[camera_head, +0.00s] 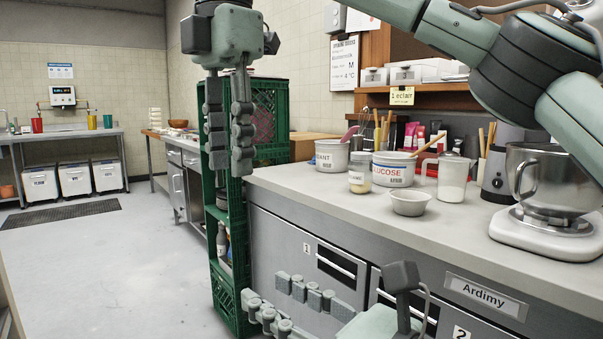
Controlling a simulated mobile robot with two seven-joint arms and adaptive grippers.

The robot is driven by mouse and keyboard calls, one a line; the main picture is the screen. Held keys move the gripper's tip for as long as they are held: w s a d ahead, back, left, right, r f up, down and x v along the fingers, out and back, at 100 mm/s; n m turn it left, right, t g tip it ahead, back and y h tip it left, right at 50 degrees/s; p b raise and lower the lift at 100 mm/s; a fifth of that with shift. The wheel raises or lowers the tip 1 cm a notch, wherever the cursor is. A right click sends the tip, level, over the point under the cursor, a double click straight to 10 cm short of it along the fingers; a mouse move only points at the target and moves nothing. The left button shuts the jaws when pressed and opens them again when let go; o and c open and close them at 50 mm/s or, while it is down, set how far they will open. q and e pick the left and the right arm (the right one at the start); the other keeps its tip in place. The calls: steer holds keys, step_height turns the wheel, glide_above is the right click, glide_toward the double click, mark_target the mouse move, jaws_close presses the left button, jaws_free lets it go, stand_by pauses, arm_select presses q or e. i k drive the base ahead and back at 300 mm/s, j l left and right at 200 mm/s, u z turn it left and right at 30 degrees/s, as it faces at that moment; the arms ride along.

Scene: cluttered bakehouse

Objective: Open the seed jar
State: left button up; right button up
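A small jar (360,185) with a pale lid, a white label and yellowish contents stands upright on the counter. It may be the seed jar, but its label is too small to read surely. Neither gripper touches a jar.
A mixer (545,190) stands at right. Green crates (228,225) are stacked at the counter's left end. The counter's front strip (400,235) is clear.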

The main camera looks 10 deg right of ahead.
mark_target(360, 182)
steer(key=i+j+z, duration=0.1)
steer(key=i, duration=0.4)
steer(key=i+j, duration=0.2)
steer(key=i, duration=0.3)
steer(key=i+j+z, duration=0.15)
steer(key=i, duration=0.3)
steer(key=i+j+z, duration=0.15)
steer(key=z, duration=0.3)
steer(key=i+j+z, duration=0.25)
steer(key=z, duration=0.2)
steer(key=i+j+z, duration=0.25)
steer(key=z, duration=0.2)
steer(key=i+j+z, duration=0.15)
steer(key=j+z, duration=0.75)
steer(key=i+j, duration=0.05)
steer(key=j, duration=0.1)
